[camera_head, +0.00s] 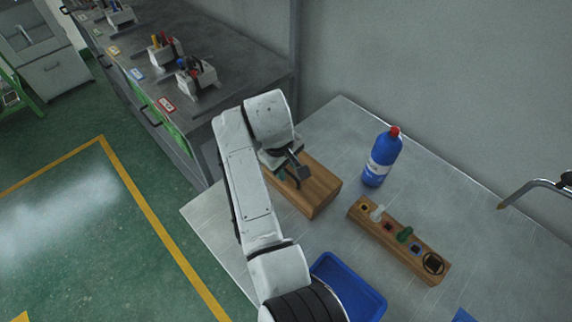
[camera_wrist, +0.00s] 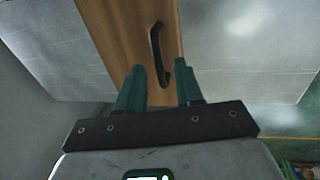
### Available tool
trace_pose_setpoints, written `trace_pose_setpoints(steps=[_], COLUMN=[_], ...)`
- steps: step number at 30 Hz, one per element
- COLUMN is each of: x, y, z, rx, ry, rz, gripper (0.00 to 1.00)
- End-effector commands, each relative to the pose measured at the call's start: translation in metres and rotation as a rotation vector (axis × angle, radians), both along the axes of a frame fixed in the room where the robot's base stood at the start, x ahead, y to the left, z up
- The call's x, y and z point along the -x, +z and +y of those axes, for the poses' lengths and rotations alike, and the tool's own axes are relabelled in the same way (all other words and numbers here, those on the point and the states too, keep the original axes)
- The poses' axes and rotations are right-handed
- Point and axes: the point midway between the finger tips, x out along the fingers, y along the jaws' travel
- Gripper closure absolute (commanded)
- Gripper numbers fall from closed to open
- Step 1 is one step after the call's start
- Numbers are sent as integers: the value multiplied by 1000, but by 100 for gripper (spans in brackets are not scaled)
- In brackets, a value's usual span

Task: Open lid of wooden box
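The wooden box (camera_head: 317,194) stands on the grey table, closed as far as I can see, partly hidden behind my arm. In the wrist view its brown top (camera_wrist: 115,25) carries a dark curved handle (camera_wrist: 157,52). My gripper (camera_head: 296,172) is over the box top in the head view. In the wrist view my gripper (camera_wrist: 160,78) has its two green fingers apart, with the near end of the handle in line between the tips. I cannot tell whether the fingers touch the handle; nothing is clamped.
A blue bottle with a red cap (camera_head: 382,158) stands right of the box. A wooden block with several small pieces (camera_head: 400,243) lies in front of it, and a blue tray (camera_head: 349,285) is near the table's front edge.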

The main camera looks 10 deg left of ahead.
Motion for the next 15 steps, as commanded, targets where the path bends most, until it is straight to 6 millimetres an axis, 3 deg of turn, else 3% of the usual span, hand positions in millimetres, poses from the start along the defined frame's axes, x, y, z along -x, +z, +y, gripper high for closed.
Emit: trace_pose_setpoints(steps=[4,15], x=[0,0], y=[0,0], z=[0,0], rx=[0,0], ry=[0,0], rz=[0,0], gripper=[65,100])
